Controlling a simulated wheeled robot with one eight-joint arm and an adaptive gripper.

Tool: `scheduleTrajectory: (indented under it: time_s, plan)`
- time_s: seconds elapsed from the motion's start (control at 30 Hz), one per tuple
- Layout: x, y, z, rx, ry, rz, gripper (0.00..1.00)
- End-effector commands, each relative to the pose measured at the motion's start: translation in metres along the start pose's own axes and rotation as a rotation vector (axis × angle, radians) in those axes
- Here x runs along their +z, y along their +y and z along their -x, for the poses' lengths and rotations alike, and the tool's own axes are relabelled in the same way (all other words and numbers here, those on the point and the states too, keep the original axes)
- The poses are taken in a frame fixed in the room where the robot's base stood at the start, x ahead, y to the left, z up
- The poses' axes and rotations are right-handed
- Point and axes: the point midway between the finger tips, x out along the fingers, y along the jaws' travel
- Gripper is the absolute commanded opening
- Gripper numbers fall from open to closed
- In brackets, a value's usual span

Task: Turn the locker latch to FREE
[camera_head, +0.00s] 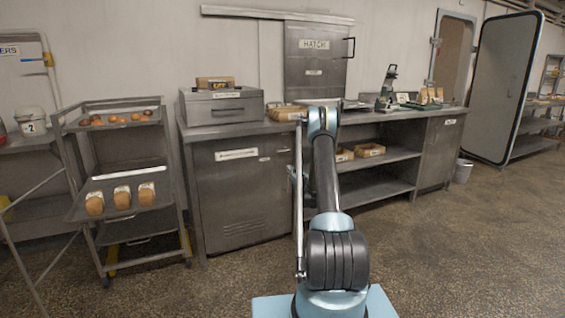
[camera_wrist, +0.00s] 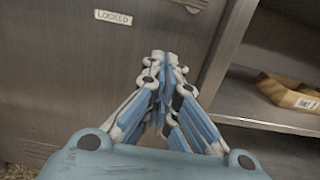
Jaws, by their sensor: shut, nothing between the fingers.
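The grey metal locker door (camera_head: 240,200) is in the counter front, left of my arm in the head view. It also fills the left of the wrist view (camera_wrist: 60,75). A small plate reading LOCKED (camera_wrist: 113,17) is on it, near the top. To its right, a metal piece (camera_wrist: 192,4), perhaps part of the latch, is cut off by the top edge. My gripper (camera_wrist: 166,58) is shut and empty, pointing toward the door near its right edge, below that piece. I cannot tell whether it touches the door. The head view hides my fingers behind my arm.
Right of the locker, open shelves (camera_head: 375,190) hold bread boxes; one box (camera_wrist: 290,95) shows in the wrist view. A bread rack (camera_head: 125,195) stands left. The counter top (camera_head: 350,117) carries a metal case (camera_head: 222,105) and boxes.

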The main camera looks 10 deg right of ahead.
Motion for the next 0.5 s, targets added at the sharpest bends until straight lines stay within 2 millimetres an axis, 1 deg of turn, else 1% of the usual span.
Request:
scheduleTrajectory:
  time_s: [0.17,0.27,0.37,0.5]
  plan:
    - [0.000,0.000,-0.001,0.001,0.000,0.001,0.00]
    - [0.000,0.000,-0.007,0.001,0.000,0.001,0.00]
    - [0.000,0.001,-0.018,0.001,0.000,0.002,0.00]
    - [0.000,0.001,-0.042,0.002,0.000,0.002,0.00]
